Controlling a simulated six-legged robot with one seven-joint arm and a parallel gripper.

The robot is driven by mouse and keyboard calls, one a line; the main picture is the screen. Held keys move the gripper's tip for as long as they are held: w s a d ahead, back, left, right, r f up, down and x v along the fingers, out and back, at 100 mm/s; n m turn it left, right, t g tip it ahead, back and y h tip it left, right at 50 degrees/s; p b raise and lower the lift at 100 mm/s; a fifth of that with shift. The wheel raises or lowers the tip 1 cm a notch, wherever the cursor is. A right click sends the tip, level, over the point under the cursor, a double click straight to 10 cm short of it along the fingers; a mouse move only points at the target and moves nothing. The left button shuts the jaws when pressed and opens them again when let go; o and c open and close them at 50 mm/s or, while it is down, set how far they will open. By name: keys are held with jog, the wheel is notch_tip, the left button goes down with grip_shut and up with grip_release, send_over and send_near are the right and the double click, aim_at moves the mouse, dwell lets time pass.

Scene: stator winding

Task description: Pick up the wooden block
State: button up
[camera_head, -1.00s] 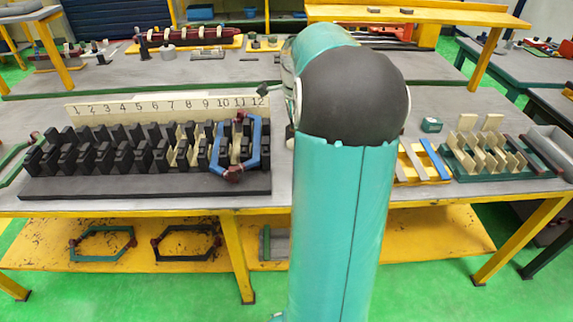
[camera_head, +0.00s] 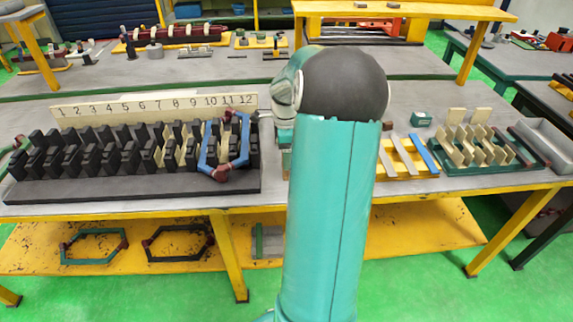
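Several pale wooden blocks (camera_head: 478,150) stand upright in a green rack (camera_head: 490,165) on the right part of the bench. Pale wooden pieces also stand among the black blocks of the numbered stand (camera_head: 130,188) on the left, mostly toward its right half. My teal arm with its black joint cover rises through the middle of the view, between the stand and the rack. My gripper is hidden behind the arm, so its fingers and anything in them cannot be seen. I see no wooden block held.
A blue hexagonal coil (camera_head: 208,150) sits on the stand's right end. A yellow tray (camera_head: 405,170) with grey and blue bars, a small green box (camera_head: 421,119) and a grey bin (camera_head: 545,140) are on the right. Two coil frames lie on the lower shelf (camera_head: 350,235).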

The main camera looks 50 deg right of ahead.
notch_tip(320, 180, down, 5)
jog(key=shift+s+r, duration=0.15)
jog(key=shift+r, duration=0.05)
jog(key=c, duration=1.4)
jog(key=shift+o, duration=0.2)
jog(key=shift+r, duration=0.1)
